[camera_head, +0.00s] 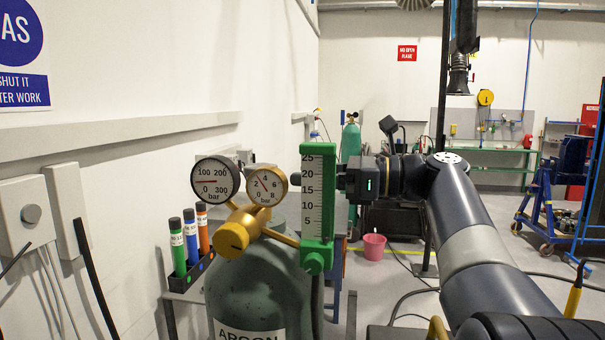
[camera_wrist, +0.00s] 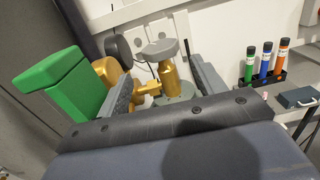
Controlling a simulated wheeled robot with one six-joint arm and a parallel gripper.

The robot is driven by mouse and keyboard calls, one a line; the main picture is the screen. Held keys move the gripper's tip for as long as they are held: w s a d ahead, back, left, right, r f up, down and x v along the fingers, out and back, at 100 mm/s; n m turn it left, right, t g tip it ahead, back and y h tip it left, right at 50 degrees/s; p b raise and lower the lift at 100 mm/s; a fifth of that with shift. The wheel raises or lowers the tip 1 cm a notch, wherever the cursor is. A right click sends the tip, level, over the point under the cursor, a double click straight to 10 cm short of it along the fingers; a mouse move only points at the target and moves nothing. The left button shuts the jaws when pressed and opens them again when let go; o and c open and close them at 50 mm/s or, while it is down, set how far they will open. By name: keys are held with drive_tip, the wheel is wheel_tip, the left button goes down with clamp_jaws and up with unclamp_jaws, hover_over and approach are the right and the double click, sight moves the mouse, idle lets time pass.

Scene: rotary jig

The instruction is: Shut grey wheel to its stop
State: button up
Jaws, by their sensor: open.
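The grey wheel (camera_wrist: 160,49) shows in the wrist view as a flat disc on top of the brass valve (camera_wrist: 172,78). In the head view I cannot make it out; the regulator and green flowmeter (camera_head: 318,205) stand in front of that spot. My gripper (camera_wrist: 165,65) is open, its two grey fingers apart on either side of the brass valve. The wheel lies between and just beyond the fingertips; I cannot tell whether either finger touches it. In the head view my gripper's body shows right of the flowmeter, with the fingers mostly hidden behind it.
The green flowmeter (camera_wrist: 55,82) is close left of my fingers in the wrist view. A rack of marker-like tubes (camera_head: 191,240) stands by the wall.

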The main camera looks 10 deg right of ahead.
sight(250, 172)
drive_tip(key=shift+w+r+n+g+p, duration=0.3)
drive_tip(key=shift+w+g+p, duration=0.05)
drive_tip(key=shift+g+p, duration=0.05)
drive_tip(key=shift+c, duration=0.2)
drive_tip(key=w+a+n+g+p, duration=0.1)
drive_tip(key=a+g, duration=0.1)
drive_tip(key=a, duration=0.1)
drive_tip(key=w+a+n+g+y+p, duration=0.1)
drive_tip(key=a+n+g+p, duration=0.1)
drive_tip(key=a, duration=0.2)
drive_tip(key=w+a+n+g+p, duration=0.1)
drive_tip(key=a+g, duration=0.1)
drive_tip(key=a, duration=0.1)
drive_tip(key=shift+a+f+g, duration=0.15)
drive_tip(key=shift+f+g, duration=0.15)
drive_tip(key=shift+g, duration=0.1)
drive_tip(key=shift+c, duration=0.2)
drive_tip(key=c, duration=0.7)
drive_tip(key=shift+o, duration=0.2)
